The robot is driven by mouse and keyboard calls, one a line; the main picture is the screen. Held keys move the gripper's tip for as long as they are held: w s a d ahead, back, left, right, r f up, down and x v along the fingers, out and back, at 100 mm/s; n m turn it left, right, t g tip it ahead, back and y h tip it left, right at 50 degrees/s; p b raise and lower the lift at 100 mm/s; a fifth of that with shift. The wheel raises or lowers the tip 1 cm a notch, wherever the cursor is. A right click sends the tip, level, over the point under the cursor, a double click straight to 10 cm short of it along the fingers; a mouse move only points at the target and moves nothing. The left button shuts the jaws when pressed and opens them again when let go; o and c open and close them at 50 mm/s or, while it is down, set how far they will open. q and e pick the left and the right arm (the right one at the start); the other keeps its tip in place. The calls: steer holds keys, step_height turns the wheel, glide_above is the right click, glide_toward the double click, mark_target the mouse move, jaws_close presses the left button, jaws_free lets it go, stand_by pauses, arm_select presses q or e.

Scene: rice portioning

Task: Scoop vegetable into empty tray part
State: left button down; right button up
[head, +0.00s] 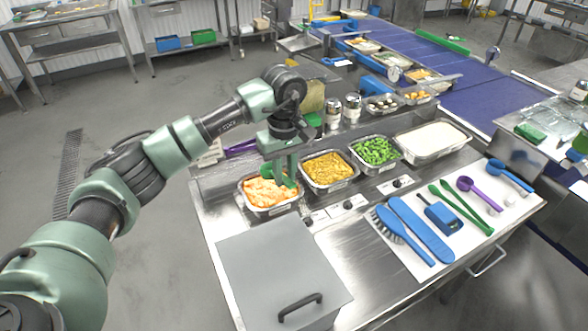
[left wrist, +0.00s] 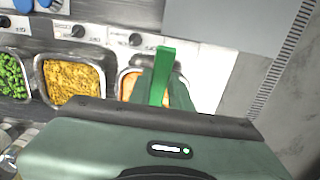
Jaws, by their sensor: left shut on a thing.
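My left gripper (head: 284,160) is over the metal tray (head: 246,203) of orange chopped vegetable (head: 268,192) at the left end of the row. It is shut on a green utensil (head: 288,177), whose lower end reaches down at the orange pieces. In the left wrist view the green handle (left wrist: 162,75) stands up between the fingers, with a bit of the orange tray behind. The gripper body hides the utensil's lower end there. Trays of yellow food (head: 328,170) and green vegetable (head: 375,151) sit to the right. My right gripper does not show.
A large pan of white food (head: 432,138) stands at the right end. A grey lidded box (head: 280,265) is in front of the orange tray. Brushes and blue, green and purple utensils lie on a white mat (head: 425,262). A blue conveyor (head: 440,60) with filled trays runs behind.

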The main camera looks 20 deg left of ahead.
arm_select(q)
step_height(320, 180, down, 2)
steer(key=shift+s+f+b, duration=0.1)
steer(key=shift+b, duration=0.3)
steer(key=shift+w+a+f+b, duration=0.6)
steer(key=shift+f+b, duration=0.5)
steer(key=shift+f, duration=0.25)
steer(key=shift+w+a+f+b, duration=0.5)
steer(key=shift+w+f+b, duration=0.15)
steer(key=shift+f+b, duration=0.55)
steer(key=shift+w+a+f+b, duration=0.6)
steer(key=shift+f+b, duration=0.35)
steer(key=shift+f, duration=0.55)
steer(key=shift+a, duration=0.1)
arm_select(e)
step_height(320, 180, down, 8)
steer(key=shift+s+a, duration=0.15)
arm_select(q)
steer(key=shift+w, duration=0.1)
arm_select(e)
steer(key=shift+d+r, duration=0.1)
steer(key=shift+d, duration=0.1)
arm_select(q)
steer(key=shift+r, duration=0.1)
